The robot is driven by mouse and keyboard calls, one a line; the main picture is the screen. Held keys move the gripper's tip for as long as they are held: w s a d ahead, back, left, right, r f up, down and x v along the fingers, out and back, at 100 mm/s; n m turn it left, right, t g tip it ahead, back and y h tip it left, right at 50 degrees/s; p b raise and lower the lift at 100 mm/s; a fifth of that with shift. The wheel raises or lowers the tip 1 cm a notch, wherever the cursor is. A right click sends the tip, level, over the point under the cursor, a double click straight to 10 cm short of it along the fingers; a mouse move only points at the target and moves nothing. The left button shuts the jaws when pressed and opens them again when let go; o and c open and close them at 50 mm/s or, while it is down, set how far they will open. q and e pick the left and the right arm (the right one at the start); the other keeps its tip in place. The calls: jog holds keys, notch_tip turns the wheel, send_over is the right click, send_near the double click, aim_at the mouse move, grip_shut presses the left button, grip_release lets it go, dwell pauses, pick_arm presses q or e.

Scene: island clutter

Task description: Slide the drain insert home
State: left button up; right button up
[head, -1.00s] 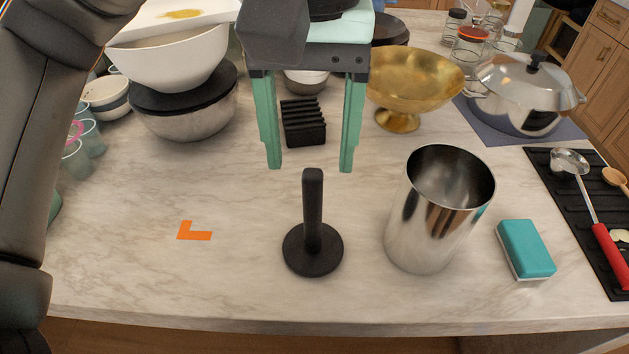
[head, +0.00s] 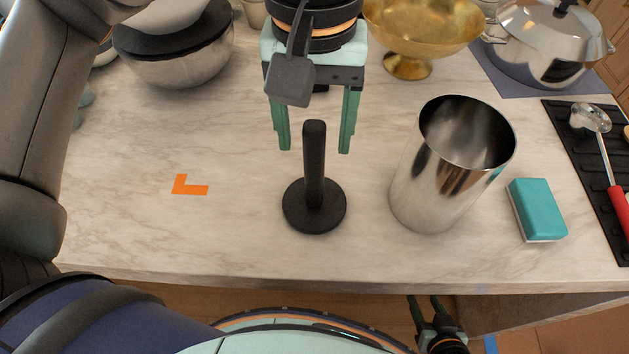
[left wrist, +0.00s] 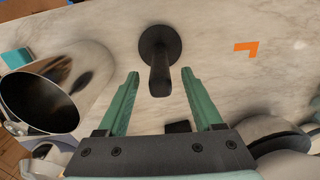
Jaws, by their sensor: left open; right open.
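The drain insert, which I take to be the black round disc with an upright handle (head: 314,170), stands on the marble counter. In the left wrist view its handle (left wrist: 160,75) points toward the palm. My left gripper (head: 314,151) is open, with its green fingers on either side of the handle's upper part in both views. No finger visibly touches it. A tall, shiny steel cylinder (head: 420,190), open at the top, stands to the right of the insert; its inside bottom is hidden. My right gripper (head: 423,299) is open and empty, low beyond the counter's front edge.
A teal sponge (head: 538,208) lies right of the cylinder. An orange corner mark (head: 188,187) is on bare counter to the left. A gold bowl (head: 415,30), a lidded pot (head: 545,45) and a black-topped steel bowl (head: 180,65) stand behind.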

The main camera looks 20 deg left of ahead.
aim_at(314, 150)
pick_arm(q)
notch_tip(314, 150, down, 3)
jog(key=shift+w+f, duration=0.1)
jog(key=shift+f, duration=0.1)
grip_shut()
dwell(0.5)
dwell(0.9)
